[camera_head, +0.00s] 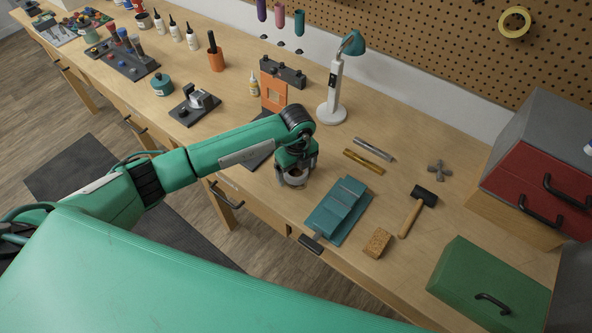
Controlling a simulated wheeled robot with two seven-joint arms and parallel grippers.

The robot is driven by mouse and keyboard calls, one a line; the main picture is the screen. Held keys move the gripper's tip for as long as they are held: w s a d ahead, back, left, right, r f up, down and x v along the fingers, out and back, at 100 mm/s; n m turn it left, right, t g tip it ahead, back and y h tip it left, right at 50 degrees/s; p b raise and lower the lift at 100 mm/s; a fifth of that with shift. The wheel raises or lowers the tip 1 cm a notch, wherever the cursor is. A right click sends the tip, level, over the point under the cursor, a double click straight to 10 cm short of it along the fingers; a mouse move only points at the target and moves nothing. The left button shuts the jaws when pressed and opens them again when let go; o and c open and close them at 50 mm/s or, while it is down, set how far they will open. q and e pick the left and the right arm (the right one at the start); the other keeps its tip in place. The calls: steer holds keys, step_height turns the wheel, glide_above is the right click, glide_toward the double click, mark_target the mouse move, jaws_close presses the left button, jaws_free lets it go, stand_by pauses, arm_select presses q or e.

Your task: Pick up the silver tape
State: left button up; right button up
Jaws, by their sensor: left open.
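My left arm reaches in from the left, and its gripper (295,175) points down at the bench. The gripper is open, with its fingers on either side of a small silver-grey roll with a brownish centre, which looks like the silver tape (292,185). The tape is on the bench top, partly hidden by the gripper. I cannot tell whether the fingers touch it. My right gripper is not in view.
Teal stepped block (340,205), hammer (411,217), tan block (377,243) and metal bars (374,149) lie right of the gripper. A lamp (331,112) and an orange-and-grey stand (273,92) are behind. A green box (485,285) is at front right.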

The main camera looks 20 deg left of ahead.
arm_select(q)
steer(key=c, duration=1.1)
steer(key=shift+r, duration=0.1)
